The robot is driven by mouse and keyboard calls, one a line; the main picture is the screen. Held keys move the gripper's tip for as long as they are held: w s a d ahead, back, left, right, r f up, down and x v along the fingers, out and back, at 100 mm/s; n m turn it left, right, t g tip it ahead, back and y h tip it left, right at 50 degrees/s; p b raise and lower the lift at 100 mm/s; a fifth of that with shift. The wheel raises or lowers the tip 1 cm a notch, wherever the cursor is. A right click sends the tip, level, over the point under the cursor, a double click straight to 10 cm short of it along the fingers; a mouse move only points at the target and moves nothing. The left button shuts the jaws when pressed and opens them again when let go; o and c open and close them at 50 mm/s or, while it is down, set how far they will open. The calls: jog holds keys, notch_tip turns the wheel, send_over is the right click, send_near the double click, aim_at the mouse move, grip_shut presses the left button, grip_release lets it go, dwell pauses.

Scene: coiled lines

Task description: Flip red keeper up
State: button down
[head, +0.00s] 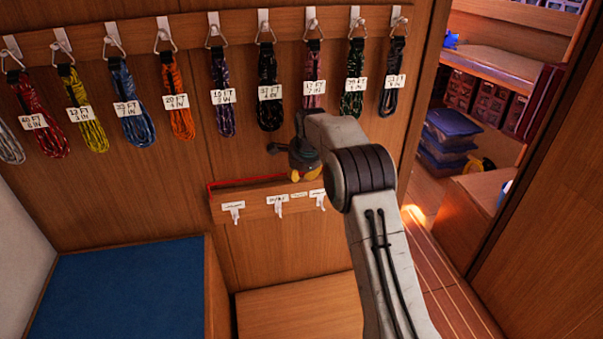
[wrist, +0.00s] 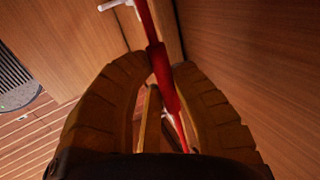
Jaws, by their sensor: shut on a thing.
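The red keeper (head: 246,181) is a thin red bar along the top edge of the lower wooden rail in the head view. Its right part is hidden behind my gripper (head: 305,174). In the wrist view the red keeper (wrist: 157,55) runs between the two tan ribbed fingers of my gripper (wrist: 163,72), with a thicker red sleeve at the fingertips. The fingers are closed in on it. The exact contact is partly hidden by the fingers.
The lower rail (head: 262,208) carries several white labelled hooks. Above it, several coiled lines with length tags hang from an upper rail (head: 180,32). A blue cushion (head: 130,292) lies at lower left. A doorway opens to a cabin at right.

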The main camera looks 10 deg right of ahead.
jog(key=shift+w+r, duration=0.2)
jog(key=shift+r, duration=0.3)
jog(key=c, duration=1.3)
grip_release()
jog(key=shift+o, duration=1.4)
jog(key=shift+s+f, duration=0.1)
jog(key=shift+f, duration=0.1)
jog(key=v, duration=1.2)
jog(key=shift+s, duration=0.1)
jog(key=shift+s, duration=0.1)
